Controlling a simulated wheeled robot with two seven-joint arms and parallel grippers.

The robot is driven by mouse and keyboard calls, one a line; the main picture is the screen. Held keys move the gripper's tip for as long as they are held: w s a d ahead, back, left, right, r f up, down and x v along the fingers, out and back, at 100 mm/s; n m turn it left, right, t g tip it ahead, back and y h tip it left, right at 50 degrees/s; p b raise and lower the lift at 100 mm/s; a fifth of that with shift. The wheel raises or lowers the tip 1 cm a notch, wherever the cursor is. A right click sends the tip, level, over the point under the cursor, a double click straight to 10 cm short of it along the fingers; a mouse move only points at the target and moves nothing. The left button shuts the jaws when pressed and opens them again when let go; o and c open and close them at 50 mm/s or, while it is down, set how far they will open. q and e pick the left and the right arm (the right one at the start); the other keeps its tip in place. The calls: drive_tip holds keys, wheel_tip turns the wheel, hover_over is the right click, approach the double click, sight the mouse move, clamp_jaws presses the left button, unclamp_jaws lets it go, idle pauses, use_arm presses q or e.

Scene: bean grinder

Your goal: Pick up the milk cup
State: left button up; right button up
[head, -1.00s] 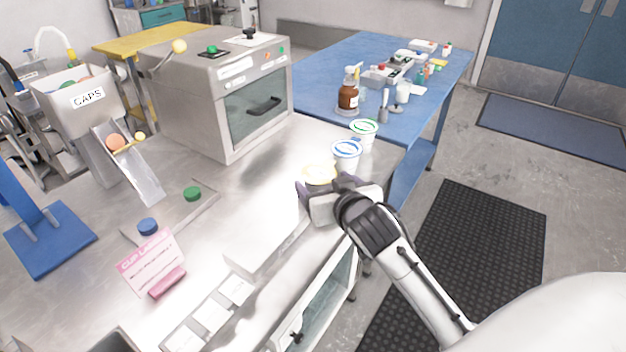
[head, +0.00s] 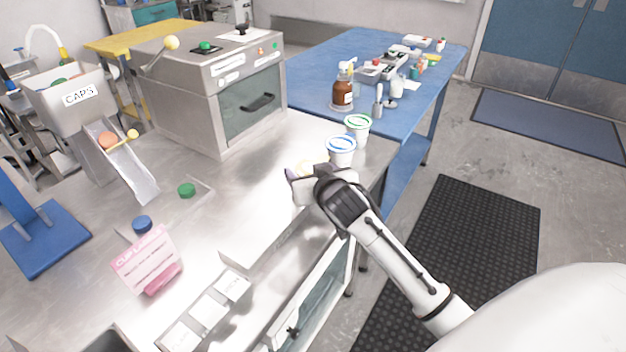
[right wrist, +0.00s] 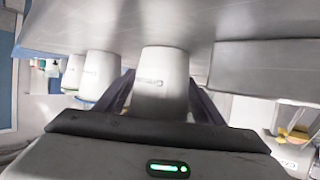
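Three white cups stand in a row at the counter's right end. One has a blue rim (head: 341,150) and one a green rim (head: 357,128). The nearest, with a pale yellow top (head: 307,167), is mostly hidden by my right gripper (head: 305,174). In the right wrist view that nearest cup (right wrist: 161,80) stands upright between the fingers of my right gripper (right wrist: 161,92), its base on the counter. The fingers lie close along both sides; whether they press on it is unclear. I cannot read which cup is milk. My left gripper is out of view.
The steel counter (head: 235,190) is clear left of the cups. A boxy steel machine (head: 215,95) stands behind. A blue table (head: 330,65) with a brown bottle (head: 343,92) lies beyond. A pink label sign (head: 147,260) and caps chute (head: 120,160) are at left.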

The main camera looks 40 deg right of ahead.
drive_tip(key=c, duration=0.8)
drive_tip(key=shift+r, duration=0.1)
